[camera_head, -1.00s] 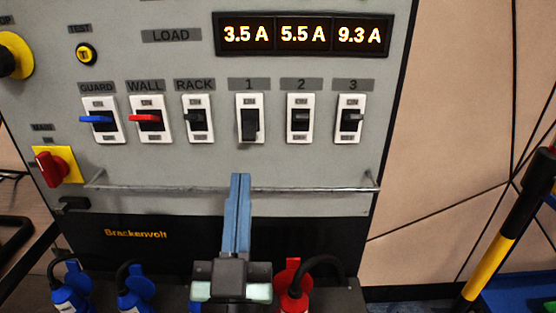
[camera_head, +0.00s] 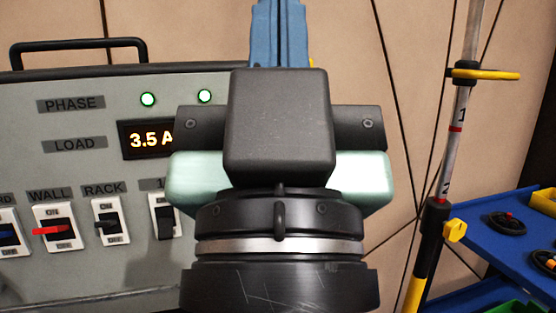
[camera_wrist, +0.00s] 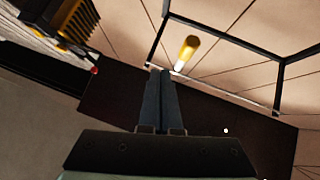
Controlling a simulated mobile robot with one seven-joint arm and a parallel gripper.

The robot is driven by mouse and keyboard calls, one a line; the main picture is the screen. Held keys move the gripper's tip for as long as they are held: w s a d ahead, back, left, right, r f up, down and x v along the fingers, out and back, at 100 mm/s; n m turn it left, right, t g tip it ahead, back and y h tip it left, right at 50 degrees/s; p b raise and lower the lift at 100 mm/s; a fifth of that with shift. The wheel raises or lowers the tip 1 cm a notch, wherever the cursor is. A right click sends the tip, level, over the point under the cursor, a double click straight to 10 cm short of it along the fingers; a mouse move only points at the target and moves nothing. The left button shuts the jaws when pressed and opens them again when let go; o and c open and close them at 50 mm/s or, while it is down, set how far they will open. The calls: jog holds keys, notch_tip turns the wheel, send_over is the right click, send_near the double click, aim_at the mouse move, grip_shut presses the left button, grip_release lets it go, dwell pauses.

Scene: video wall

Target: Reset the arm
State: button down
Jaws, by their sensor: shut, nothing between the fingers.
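My gripper (camera_head: 280,30) fills the middle of the head view, raised in front of the panel with its blue fingers pointing up. The fingers are together and empty. In the wrist view my gripper (camera_wrist: 160,88) also shows its two fingers side by side with nothing between them. They appear apart from any surface.
The grey switch panel (camera_head: 70,100) with a dark top handle (camera_head: 78,45) stands at left. A yellow-and-black pole (camera_head: 425,235) stands at right, by a blue shelf cart (camera_head: 480,225). Tan wall lies behind. The wrist view shows a yellow cylinder (camera_wrist: 187,50) beyond the fingers.

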notch_tip(320, 180, up, 18)
jog(key=p, duration=1.6)
jog(key=shift+r+p, duration=0.2)
jog(key=shift+p, duration=0.15)
jog(key=c, duration=1.5)
grip_release()
jog(key=shift+r, duration=0.2)
jog(key=o, duration=0.7)
jog(key=shift+a+f, duration=0.1)
